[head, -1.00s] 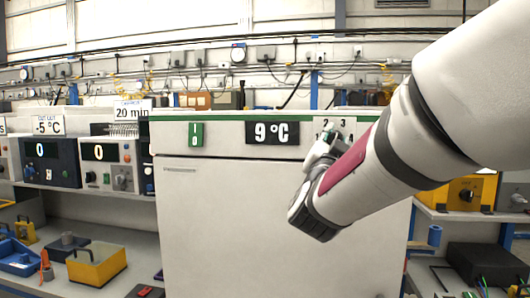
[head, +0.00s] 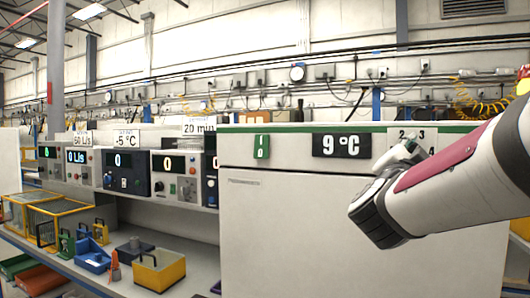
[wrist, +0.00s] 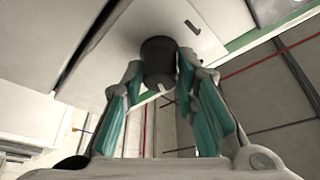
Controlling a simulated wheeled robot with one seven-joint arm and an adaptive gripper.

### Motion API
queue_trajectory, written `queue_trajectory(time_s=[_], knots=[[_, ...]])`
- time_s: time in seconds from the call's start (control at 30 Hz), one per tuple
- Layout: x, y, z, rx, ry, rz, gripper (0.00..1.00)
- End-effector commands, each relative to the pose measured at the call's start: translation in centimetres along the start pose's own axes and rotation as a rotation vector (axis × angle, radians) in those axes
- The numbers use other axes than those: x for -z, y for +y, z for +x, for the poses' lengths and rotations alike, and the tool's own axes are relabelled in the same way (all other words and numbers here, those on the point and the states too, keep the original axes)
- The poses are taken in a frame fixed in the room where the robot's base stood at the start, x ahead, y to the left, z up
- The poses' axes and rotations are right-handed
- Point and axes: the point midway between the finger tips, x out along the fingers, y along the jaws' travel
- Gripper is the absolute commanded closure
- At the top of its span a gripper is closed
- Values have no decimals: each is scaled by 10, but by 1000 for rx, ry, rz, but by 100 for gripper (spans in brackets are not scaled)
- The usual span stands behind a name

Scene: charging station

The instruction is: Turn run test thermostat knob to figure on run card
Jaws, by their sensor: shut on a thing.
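The thermostat is on a white cabinet (head: 300,195) with a green top stripe. Its dial plate (head: 428,134) shows the figures 2 and 3 at its top; the rest is hidden behind my gripper (head: 410,153). In the wrist view the dark round knob (wrist: 158,55) sits between the teal-padded fingers of my gripper (wrist: 158,68), which is shut on it. A small pale mark shows on the knob's near edge. Cards read 60 L/s (head: 82,139), -5 °C (head: 126,139) and 20 min (head: 199,125); I cannot tell which is the run card.
A green switch (head: 262,147) is on the cabinet, left of the display. Several instrument boxes (head: 128,172) stand on a shelf to the left. Below are a yellow bin (head: 158,271) and a blue tray (head: 93,261).

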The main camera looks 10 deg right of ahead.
Motion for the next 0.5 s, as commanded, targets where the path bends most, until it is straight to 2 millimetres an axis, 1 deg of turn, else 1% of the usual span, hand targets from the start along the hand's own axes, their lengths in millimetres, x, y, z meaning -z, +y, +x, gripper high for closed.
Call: queue_trajectory(time_s=[0.07,0.1,0.17,0.2,0.5], knots=[[0,0,0,-1,0,-1,100],[0,0,0,-1,0,-1,71],[0,0,0,0,0,-1,57],[0,0,0,0,0,-1,53],[0,0,-1,0,0,-1,53]])
